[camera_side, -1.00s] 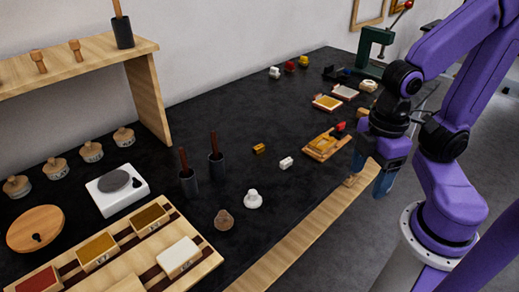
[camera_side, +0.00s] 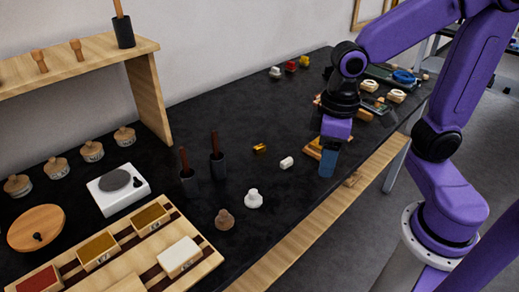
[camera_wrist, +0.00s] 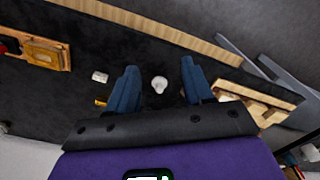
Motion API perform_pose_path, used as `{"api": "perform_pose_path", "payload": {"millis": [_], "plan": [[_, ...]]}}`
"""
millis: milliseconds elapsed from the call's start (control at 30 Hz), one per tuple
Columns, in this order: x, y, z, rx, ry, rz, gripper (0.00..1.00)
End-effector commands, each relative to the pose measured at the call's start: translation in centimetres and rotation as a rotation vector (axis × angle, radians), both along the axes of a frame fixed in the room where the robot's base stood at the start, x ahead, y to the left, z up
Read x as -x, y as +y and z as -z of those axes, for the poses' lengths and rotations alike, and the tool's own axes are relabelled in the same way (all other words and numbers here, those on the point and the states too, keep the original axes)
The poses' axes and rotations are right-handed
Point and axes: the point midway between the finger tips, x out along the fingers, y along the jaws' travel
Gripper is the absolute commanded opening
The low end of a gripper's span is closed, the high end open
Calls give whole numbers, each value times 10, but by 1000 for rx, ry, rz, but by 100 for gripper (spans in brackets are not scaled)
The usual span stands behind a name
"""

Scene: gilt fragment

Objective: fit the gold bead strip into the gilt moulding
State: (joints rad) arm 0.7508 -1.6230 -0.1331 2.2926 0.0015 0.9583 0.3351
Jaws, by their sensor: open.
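A small gold piece (camera_side: 259,148), which looks like the bead strip, lies on the black bench; its bead detail is too small to tell. It shows partly beside the left finger in the wrist view (camera_wrist: 100,101). A wooden block with a gold face (camera_side: 311,152), apparently the gilt moulding, is partly hidden behind my gripper in the side view. It shows at upper left in the wrist view (camera_wrist: 48,54). My gripper (camera_side: 326,173) is open and empty, pointing down near the moulding's front side. In the wrist view its blue fingers (camera_wrist: 159,66) are spread apart.
A white block (camera_side: 286,162) lies near the gold piece. A white knob-like piece (camera_side: 253,199) and a brown one (camera_side: 224,220) stand nearer. Dark holders with brown handles (camera_side: 217,165) stand left. A wooden tray (camera_side: 205,262) is at front left. Bare bench lies between.

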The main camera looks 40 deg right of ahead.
Motion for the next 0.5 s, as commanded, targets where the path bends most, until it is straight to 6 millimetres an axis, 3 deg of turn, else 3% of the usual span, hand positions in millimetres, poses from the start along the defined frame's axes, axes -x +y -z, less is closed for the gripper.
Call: {"api": "perform_pose_path", "payload": {"millis": [33, 267, 500], "plan": [[-18, 5, -2, 1, 2, 102, 51], [-94, 10, -6, 1, 10, 566, 51], [-172, -4, -5, -1, 17, 1053, 51]]}}
